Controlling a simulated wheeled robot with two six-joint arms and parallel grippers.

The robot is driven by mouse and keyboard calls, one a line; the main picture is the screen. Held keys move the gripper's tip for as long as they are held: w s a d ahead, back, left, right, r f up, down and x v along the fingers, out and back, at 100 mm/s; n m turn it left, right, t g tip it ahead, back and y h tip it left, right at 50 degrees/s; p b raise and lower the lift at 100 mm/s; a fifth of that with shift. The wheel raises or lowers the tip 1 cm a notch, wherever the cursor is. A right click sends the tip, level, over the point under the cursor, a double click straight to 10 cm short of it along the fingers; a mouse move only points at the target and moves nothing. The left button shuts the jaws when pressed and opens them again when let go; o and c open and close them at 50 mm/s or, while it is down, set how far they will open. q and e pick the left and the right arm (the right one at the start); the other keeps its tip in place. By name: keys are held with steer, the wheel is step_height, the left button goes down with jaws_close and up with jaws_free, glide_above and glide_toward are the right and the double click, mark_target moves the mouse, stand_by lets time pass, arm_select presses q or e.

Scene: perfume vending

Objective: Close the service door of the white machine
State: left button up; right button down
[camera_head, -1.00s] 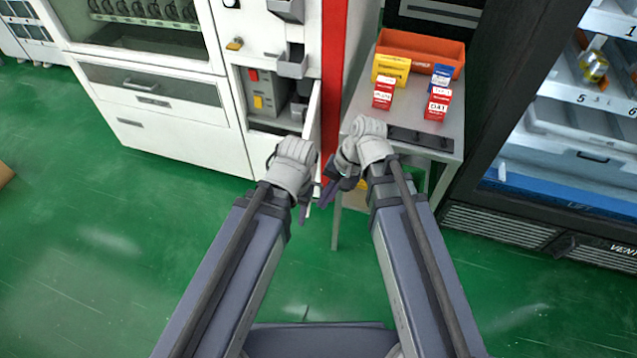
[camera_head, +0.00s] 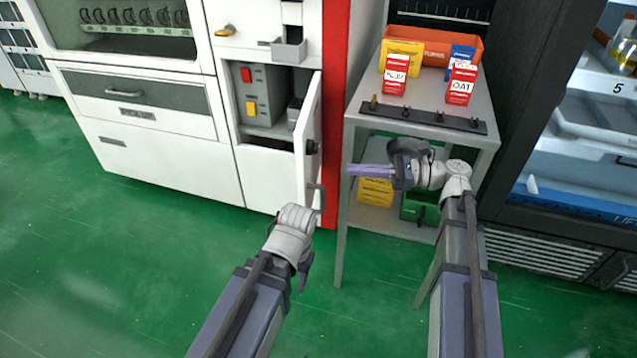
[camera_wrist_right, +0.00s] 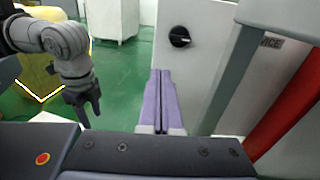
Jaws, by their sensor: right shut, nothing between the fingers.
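The white machine (camera_head: 152,165) stands at the left in the head view. Its service door (camera_head: 312,125) is open, swung outward, and shows nearly edge-on, with a dark knob on it. The door and its black knob (camera_wrist_right: 180,37) also show in the right wrist view. My right gripper (camera_head: 352,170) is shut and empty, just right of the door, its purple fingers pointing left toward it. In the wrist view its fingertips (camera_wrist_right: 160,72) are below and left of the knob; contact is not visible. My left gripper (camera_head: 302,284) hangs below the door; its jaws are unclear.
A grey metal table (camera_head: 358,118) stands right of the door, with an orange bin (camera_head: 465,48) and several small boxes on top. Its legs and lower shelf are close to my right arm. A dark vending machine (camera_head: 565,190) is at the right. Green floor is clear at left.

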mark_target(305, 165)
arm_select(q)
steer(key=shift+f, duration=0.25)
arm_select(e)
steer(key=a, duration=0.3)
steer(key=w+a, duration=0.1)
steer(key=a, duration=0.5)
steer(key=shift+w+a, duration=0.15)
steer(key=shift+w, duration=0.15)
steer(key=shift+a, duration=0.1)
